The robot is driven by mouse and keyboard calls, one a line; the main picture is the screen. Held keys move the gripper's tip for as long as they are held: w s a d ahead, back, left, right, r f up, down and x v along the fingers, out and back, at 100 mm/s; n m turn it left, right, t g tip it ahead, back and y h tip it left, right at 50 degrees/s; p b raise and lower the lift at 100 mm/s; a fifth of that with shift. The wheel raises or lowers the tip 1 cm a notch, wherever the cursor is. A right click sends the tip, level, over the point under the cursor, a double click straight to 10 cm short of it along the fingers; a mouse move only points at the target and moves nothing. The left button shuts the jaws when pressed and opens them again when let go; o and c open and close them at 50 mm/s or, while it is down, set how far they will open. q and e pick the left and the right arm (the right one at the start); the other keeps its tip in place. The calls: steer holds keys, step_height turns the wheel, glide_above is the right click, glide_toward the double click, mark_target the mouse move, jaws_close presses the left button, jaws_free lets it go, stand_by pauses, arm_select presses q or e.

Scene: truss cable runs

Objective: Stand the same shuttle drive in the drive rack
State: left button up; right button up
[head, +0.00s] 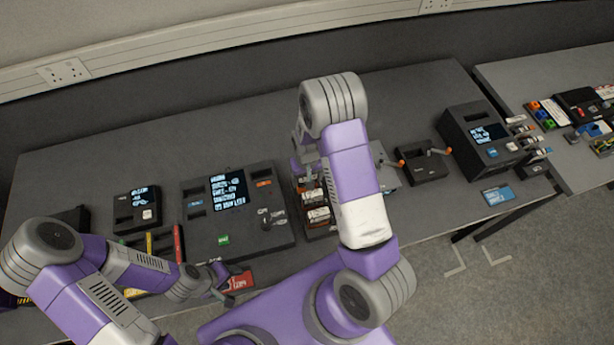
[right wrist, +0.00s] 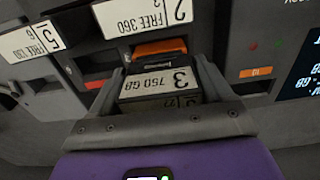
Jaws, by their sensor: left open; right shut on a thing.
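My right gripper (right wrist: 160,72) is shut on a dark drive with a white label reading 3 and 750 GB (right wrist: 158,84), upside down in the right wrist view. An orange piece (right wrist: 160,47) shows just beyond the drive. In the head view my right gripper (head: 307,170) is over the back of a dark rack (head: 322,232) with white-labelled drives, partly hidden by my right arm. I cannot tell whether the held drive is seated or above the rack. My left gripper (head: 224,283) is open by the table's front edge.
Drives labelled FREE 360 (right wrist: 145,20) and FREE 130 (right wrist: 28,41) crowd the held drive. A console with a lit screen (head: 228,190) stands left of the rack.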

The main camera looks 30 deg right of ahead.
arm_select(q)
steer(key=shift+f+b, duration=1.1)
steer(key=shift+f, duration=0.05)
arm_select(e)
steer(key=shift+f, duration=1.2)
steer(key=o, duration=1.2)
arm_select(q)
steer(key=shift+r, duration=0.1)
arm_select(e)
steer(key=shift+r, duration=0.15)
steer(key=shift+r+p, duration=2.75)
steer(key=shift+r, duration=0.95)
arm_select(q)
step_height(320, 180, up, 5)
steer(key=shift+r, duration=0.15)
arm_select(e)
steer(key=shift+f, duration=0.1)
